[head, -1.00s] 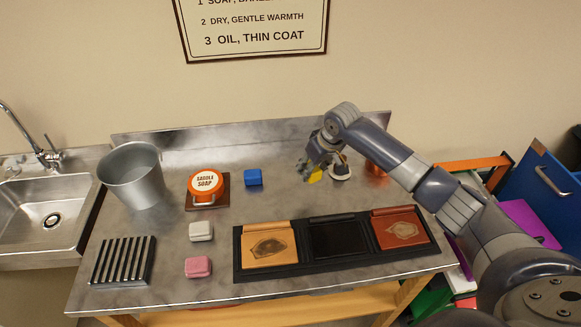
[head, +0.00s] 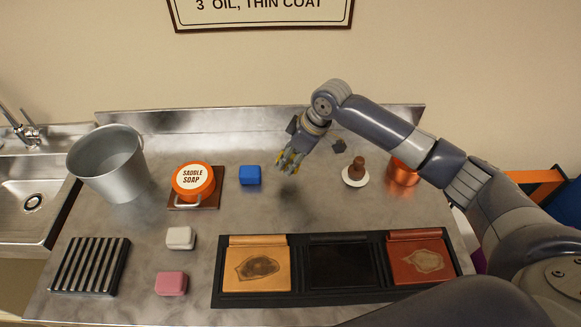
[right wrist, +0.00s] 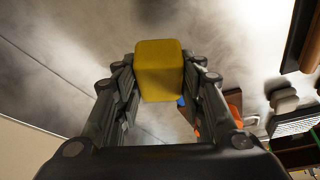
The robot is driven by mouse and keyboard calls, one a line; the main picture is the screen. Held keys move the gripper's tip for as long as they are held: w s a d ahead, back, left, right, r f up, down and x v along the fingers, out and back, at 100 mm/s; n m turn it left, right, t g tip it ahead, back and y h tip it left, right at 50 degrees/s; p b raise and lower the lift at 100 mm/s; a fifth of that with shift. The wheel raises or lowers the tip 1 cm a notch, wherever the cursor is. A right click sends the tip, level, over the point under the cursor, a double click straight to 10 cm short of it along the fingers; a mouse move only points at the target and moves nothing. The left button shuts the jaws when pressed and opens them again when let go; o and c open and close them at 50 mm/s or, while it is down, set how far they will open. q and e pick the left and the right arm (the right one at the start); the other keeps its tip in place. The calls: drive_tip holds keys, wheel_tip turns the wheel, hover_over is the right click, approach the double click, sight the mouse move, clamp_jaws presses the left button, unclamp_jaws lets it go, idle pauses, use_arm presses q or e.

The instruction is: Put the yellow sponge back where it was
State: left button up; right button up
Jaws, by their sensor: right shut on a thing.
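The yellow sponge (right wrist: 160,70) is between the fingers of my right gripper (right wrist: 160,85) in the right wrist view, and the gripper is shut on it. In the head view my right gripper (head: 289,160) hangs above the back middle of the metal table (head: 330,205), to the right of the blue sponge (head: 250,175). The yellow sponge is mostly hidden by the fingers in the head view. A white sponge (head: 181,238) and a pink sponge (head: 171,283) lie in a column at the left front. My left gripper is not in view.
A saddle soap tin (head: 193,181), a metal bucket (head: 107,165) and a ribbed rack (head: 90,266) stand at the left. A black tray (head: 340,297) with leather pieces lies in front. A brown-knobbed white disc (head: 355,172) and a copper pot (head: 403,172) stand at the right.

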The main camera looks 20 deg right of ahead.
sight(290, 178)
drive_tip(key=shift+f, duration=0.75)
wheel_tip(290, 178, down, 3)
drive_tip(key=shift+f+p, duration=0.1)
drive_tip(key=shift+p, duration=0.35)
drive_tip(key=shift+w+f, duration=0.1)
drive_tip(key=shift+f, duration=0.15)
drive_tip(key=o, duration=0.9)
drive_tip(key=shift+d, duration=0.1)
drive_tip(key=b+v, duration=0.1)
drive_tip(key=v, duration=1.1)
drive_tip(key=shift+b, duration=0.4)
